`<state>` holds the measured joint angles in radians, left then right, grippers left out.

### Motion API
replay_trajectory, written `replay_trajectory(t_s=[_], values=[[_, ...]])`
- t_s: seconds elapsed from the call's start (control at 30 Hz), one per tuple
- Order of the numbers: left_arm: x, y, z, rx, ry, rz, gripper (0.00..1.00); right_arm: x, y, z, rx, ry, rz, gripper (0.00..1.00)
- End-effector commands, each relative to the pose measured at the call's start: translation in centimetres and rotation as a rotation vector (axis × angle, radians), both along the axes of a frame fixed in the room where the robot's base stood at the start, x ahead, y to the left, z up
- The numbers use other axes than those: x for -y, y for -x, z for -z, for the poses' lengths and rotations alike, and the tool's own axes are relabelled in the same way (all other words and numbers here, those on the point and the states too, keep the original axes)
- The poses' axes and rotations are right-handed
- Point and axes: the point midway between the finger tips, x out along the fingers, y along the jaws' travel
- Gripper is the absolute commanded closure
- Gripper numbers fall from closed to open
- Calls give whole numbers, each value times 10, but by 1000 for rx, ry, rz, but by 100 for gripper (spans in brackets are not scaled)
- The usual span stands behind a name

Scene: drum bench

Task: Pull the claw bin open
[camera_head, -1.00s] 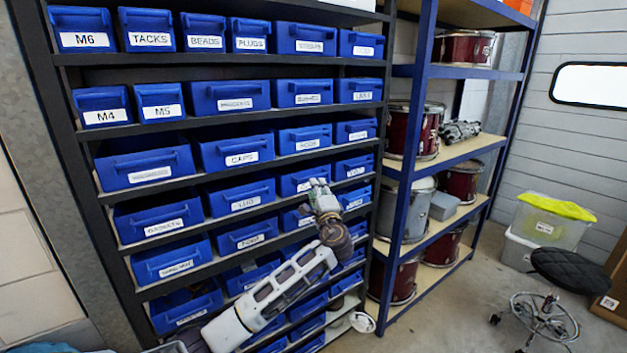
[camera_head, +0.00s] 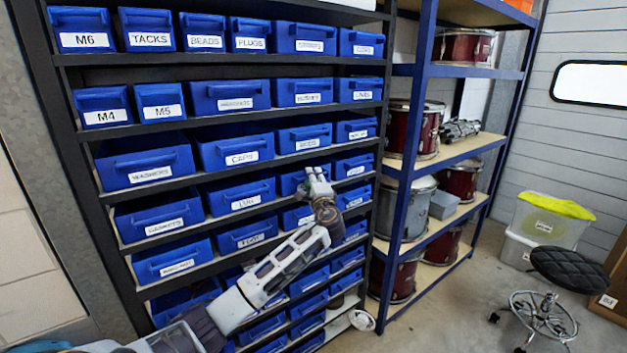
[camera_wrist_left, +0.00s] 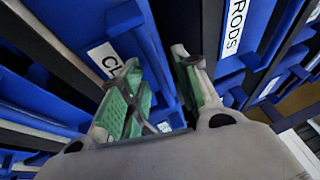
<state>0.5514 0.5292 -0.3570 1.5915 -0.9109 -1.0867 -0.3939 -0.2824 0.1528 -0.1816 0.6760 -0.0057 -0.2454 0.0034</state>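The claw bin (camera_head: 288,184) is a blue drawer-like bin in the middle rows of the dark rack, partly hidden by my left gripper (camera_head: 317,178). In the left wrist view its white label starts with "CL" and the rest is hidden behind a finger; the blue front of the claw bin (camera_wrist_left: 142,45) fills the upper middle. My left gripper (camera_wrist_left: 157,62) has its two green-padded fingers apart, with blue bin front showing between them. The fingertips are close to the bin front; I cannot tell whether they touch it. My right gripper is not in view.
A bin labelled RODS (camera_wrist_left: 245,30) is just right of the claw bin. Other blue bins fill the rack around it. A blue-framed shelf with drums (camera_head: 413,130) stands to the right. A black stool (camera_head: 570,270) and clear bins (camera_head: 545,225) stand on the floor beyond.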

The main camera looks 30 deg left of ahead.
Motion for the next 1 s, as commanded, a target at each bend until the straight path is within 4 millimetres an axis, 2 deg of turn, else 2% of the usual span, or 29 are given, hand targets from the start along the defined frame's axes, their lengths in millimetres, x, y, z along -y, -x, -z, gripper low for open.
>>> replay_trajectory(t_s=[0.03,0.27,0.53,0.73,0.87,1.0], values=[[0,0,0,0,0,0,71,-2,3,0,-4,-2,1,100],[0,0,0,0,0,0,100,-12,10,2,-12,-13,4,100],[0,0,0,-1,1,0,100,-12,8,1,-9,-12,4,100],[4,2,1,-1,2,0,100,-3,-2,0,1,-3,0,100],[14,5,1,-2,3,1,100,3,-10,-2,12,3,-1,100],[33,13,2,-2,3,2,100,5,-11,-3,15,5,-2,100]])
